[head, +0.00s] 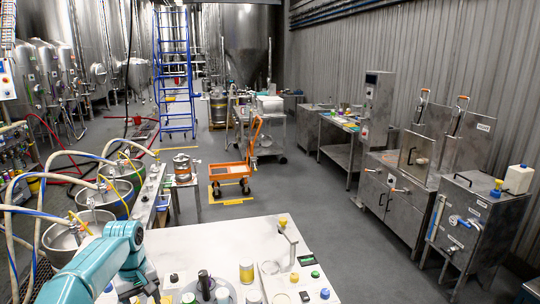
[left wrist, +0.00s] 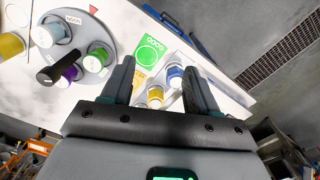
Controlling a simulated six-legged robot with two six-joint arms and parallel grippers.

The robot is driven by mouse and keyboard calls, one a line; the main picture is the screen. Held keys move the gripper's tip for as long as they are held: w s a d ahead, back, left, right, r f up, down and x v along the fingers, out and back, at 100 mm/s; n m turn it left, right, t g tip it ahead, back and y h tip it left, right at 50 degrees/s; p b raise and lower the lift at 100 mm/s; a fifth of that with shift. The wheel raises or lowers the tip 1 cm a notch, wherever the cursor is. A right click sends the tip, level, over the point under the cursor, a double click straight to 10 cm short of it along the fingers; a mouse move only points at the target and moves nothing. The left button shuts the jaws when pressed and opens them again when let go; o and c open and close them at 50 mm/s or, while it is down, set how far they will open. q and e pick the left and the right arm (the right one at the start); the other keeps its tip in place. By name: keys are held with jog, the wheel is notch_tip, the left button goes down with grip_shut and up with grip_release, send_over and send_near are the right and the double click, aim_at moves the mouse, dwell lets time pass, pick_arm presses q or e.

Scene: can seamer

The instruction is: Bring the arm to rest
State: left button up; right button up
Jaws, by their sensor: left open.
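My left arm comes in from the lower left of the head view, over the near left side of the white worktable (head: 205,240). In the left wrist view my left gripper (left wrist: 160,90) has its two dark fingers spread apart with nothing held. My right gripper is not in view.
A round grey tray (left wrist: 98,73) holds several cans and a dark upright piece. A green card (left wrist: 150,51) lies beside it. In the head view, a yellow can (head: 246,272) and a small post (head: 288,242) stand on the table. An orange cart (head: 230,172) stands beyond.

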pick_arm(q)
jog(key=s+d+f+m+h+b, duration=0.1)
jog(key=s+d+f+b, duration=0.2)
jog(key=f, duration=0.6)
jog(key=s+d+f+m+h, duration=0.1)
jog(key=s+d+f+m, duration=0.1)
jog(key=s+d+f, duration=0.35)
jog(key=s+d+f+m+h+b, duration=0.15)
jog(key=d+f, duration=0.35)
jog(key=f, duration=0.7)
jog(key=s+d+f+b, duration=0.2)
jog(key=s+d+f, duration=0.1)
jog(key=s, duration=0.7)
jog(key=s+d+f+m+b, duration=0.1)
jog(key=s+d+f, duration=0.2)
jog(key=s, duration=0.8)
jog(key=shift+s+f+t+b, duration=0.3)
jog(key=shift+f+b, duration=0.1)
jog(key=shift+f, duration=0.2)
jog(key=shift+w+h, duration=0.1)
jog(key=shift+h, duration=0.15)
